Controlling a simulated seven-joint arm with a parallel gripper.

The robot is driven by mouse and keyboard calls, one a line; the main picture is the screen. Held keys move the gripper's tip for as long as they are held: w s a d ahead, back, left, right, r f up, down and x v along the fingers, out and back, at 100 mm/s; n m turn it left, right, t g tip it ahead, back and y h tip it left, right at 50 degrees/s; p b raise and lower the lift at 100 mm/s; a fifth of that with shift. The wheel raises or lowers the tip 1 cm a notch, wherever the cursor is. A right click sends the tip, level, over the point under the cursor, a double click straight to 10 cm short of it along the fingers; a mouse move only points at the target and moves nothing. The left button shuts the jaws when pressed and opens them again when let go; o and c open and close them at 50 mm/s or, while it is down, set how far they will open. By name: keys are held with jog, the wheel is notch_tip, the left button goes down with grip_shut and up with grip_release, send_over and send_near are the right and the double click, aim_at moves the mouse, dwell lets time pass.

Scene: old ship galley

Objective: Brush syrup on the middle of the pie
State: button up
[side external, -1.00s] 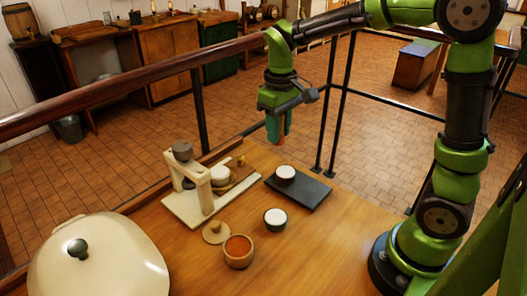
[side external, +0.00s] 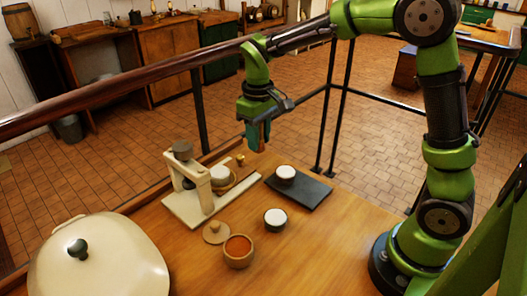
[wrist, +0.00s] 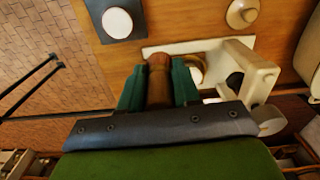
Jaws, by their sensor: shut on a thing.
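My gripper (side external: 258,142) hangs above the table's far edge, behind the press stand. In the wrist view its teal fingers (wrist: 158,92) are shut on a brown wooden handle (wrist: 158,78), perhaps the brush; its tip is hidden. A wooden bowl (side external: 238,262) holds orange-red liquid, likely the syrup (side external: 238,246). Small round white-topped things sit on a dark slate (side external: 312,196), on the bare table (side external: 275,219) and in a tan ring at the press stand (side external: 221,175). I cannot tell which is the pie. The held thing is apart from them all.
The pale press stand (side external: 204,190) rises from its white board near the gripper. A wooden lid (side external: 215,233) lies beside the bowl. A large cream dome (side external: 100,265) fills the front left. A railing (side external: 130,85) runs behind the table (side external: 320,250), whose right part is clear.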

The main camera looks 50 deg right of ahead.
jog(key=w+a+f, duration=0.2)
jog(key=w+a, duration=0.3)
jog(key=w, duration=0.6)
jog(key=shift+a+f, duration=0.15)
jog(key=shift+f, duration=3.3)
jog(key=shift+s+f, duration=0.35)
jog(key=shift+s, duration=0.65)
jog(key=shift+w, duration=1.05)
jog(key=shift+s, duration=1.1)
jog(key=shift+w, duration=1.2)
jog(key=s, duration=0.2)
jog(key=shift+s, duration=0.3)
jog(key=w, duration=0.2)
jog(key=shift+w, duration=0.3)
notch_tip(320, 180, up, 8)
jog(key=shift+s, duration=0.1)
